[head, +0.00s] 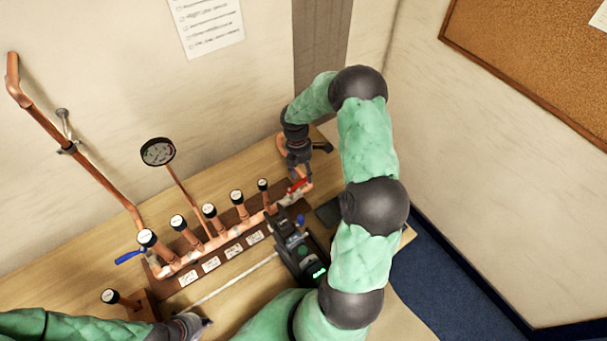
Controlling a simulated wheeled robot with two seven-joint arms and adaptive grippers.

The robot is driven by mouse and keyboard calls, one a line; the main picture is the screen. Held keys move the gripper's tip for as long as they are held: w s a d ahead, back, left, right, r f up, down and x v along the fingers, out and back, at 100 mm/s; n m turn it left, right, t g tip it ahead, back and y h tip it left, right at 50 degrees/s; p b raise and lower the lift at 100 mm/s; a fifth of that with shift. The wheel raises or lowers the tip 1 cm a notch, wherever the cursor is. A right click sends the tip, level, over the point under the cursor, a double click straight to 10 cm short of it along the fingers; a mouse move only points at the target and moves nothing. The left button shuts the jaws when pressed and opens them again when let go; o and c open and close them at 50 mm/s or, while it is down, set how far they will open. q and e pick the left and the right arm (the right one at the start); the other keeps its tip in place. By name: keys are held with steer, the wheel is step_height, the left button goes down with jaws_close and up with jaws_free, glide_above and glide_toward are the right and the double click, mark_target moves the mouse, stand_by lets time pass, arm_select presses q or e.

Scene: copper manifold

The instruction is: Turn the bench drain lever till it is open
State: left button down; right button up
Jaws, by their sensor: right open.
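The copper manifold (218,241) runs diagonally across the wooden bench. A red lever (298,185) sits at its far right end, and a blue lever (130,257) at its left end. I cannot read which one is marked as the drain. My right gripper (301,170) points down just above the red lever and is open. I cannot tell whether it touches the lever, and its fingertips are hard to make out. My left gripper (198,324) is low at the front of the bench, apart from both levers; its fingers are too unclear to judge.
Several upright valves with white-topped caps (178,222) line the manifold. A round gauge (158,152) stands behind it, and a copper pipe (85,172) climbs the wall. A dark device with a green light (298,252) is in front of the right end. A separate capped fitting (110,296) stands front left.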

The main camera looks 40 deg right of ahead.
step_height(320, 180, up, 10)
steer(key=w, duration=0.2)
steer(key=shift+r, duration=0.15)
steer(key=shift+d, duration=0.1)
stand_by(0.4)
